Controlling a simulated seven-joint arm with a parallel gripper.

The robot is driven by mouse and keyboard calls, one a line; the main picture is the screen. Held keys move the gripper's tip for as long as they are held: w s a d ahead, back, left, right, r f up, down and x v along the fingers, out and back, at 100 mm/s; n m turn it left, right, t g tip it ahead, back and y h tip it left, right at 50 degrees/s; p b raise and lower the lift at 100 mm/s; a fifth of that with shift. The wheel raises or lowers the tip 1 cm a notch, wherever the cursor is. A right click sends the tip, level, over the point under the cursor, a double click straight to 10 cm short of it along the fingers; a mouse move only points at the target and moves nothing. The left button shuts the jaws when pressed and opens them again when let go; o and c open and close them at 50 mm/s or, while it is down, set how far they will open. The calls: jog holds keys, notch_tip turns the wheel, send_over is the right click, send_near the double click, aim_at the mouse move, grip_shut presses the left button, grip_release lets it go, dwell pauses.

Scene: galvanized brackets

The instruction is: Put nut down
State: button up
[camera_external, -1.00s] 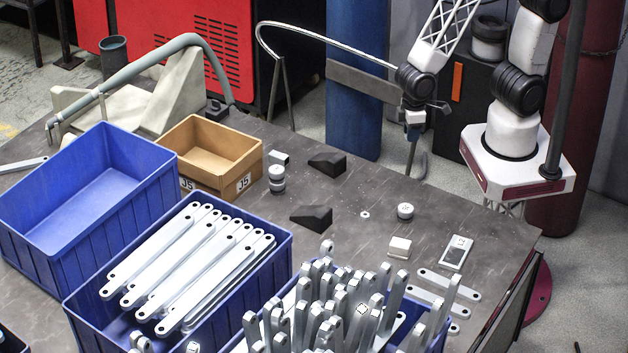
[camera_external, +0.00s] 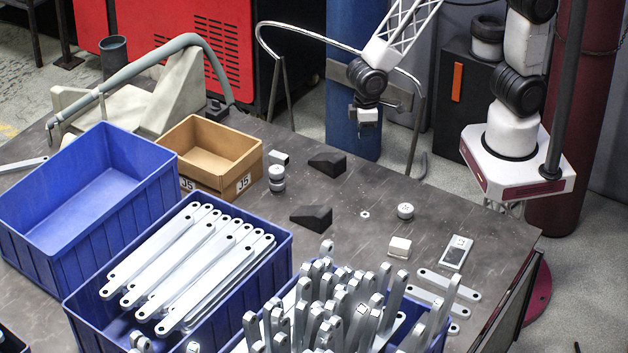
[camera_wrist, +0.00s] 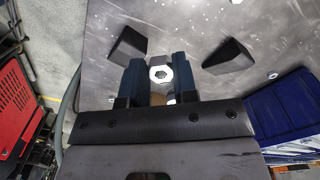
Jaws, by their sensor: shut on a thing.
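My gripper (camera_external: 367,122) is in the air beyond the far edge of the table in the external view, in front of the blue column. In the wrist view my two dark fingers (camera_wrist: 159,72) stand on either side of a light hexagonal nut (camera_wrist: 160,74) with a dark hole, shut on it. The nut is too small to make out at the gripper in the external view. A small light ring (camera_external: 364,214) lies on the grey table (camera_external: 455,222); I cannot tell whether it is a nut or a washer.
Two black wedges (camera_external: 327,164) (camera_external: 311,216) stand on the table. A cardboard box (camera_external: 243,158), stacked round parts (camera_external: 277,178), a round part (camera_external: 405,211) and a light block (camera_external: 399,247) are around them. Blue bins (camera_external: 40,262) fill the front left.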

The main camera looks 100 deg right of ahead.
jog(key=w+d+r, duration=0.1)
jog(key=w+d, duration=0.2)
jog(key=w, duration=1.5)
jog(key=m, duration=0.2)
send_over(209, 165)
jog(key=a, duration=0.4)
notch_tip(209, 165, down, 3)
jog(key=shift+d+f, duration=0.1)
jog(key=shift+f, duration=2.5)
jog(key=shift+f, duration=0.15)
jog(key=shift+f, duration=2.95)
jog(key=shift+f, duration=1.9)
